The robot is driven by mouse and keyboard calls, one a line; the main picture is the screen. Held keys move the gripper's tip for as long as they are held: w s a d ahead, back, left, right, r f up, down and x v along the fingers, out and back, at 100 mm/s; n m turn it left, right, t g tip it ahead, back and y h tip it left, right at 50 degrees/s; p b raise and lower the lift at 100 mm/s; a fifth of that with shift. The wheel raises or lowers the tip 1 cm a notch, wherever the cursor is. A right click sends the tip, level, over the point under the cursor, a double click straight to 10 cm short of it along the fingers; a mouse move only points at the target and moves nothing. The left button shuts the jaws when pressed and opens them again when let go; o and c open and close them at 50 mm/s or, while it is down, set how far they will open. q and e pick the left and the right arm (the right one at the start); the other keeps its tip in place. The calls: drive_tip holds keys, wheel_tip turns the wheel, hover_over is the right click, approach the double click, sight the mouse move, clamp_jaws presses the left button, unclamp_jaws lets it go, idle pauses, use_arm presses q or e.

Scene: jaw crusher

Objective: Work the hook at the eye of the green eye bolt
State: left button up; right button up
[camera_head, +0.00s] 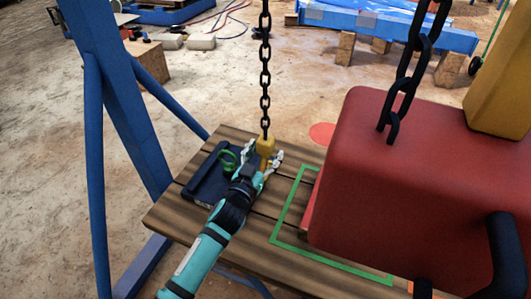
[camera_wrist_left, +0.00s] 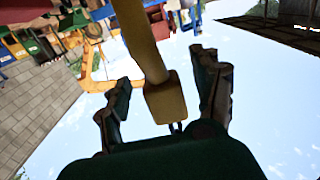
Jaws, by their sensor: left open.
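The green eye bolt (camera_head: 222,164) shows in the head view as a green ring on a dark block (camera_head: 206,181) on the wooden platform. The yellow hook (camera_head: 265,146) hangs from a dark chain (camera_head: 265,85), just right of the eye bolt and apart from its ring in the picture. My left gripper (camera_head: 262,157) is open, with its fingers on either side of the hook. In the left wrist view, the yellow hook's thick body (camera_wrist_left: 166,98) lies between the spread fingers of the left gripper (camera_wrist_left: 163,75). The hook's tip is partly hidden by the gripper. My right gripper is not in view.
A large red block (camera_head: 400,170) stands on the right of the platform (camera_head: 170,215), with a second dark chain (camera_head: 410,75) above it. A green outline (camera_head: 284,215) marks the boards. A blue frame leg (camera_head: 115,90) rises at left.

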use_arm(q)
drive_tip(key=shift+w+d, duration=0.2)
drive_tip(key=shift+w, duration=0.2)
clamp_jaws()
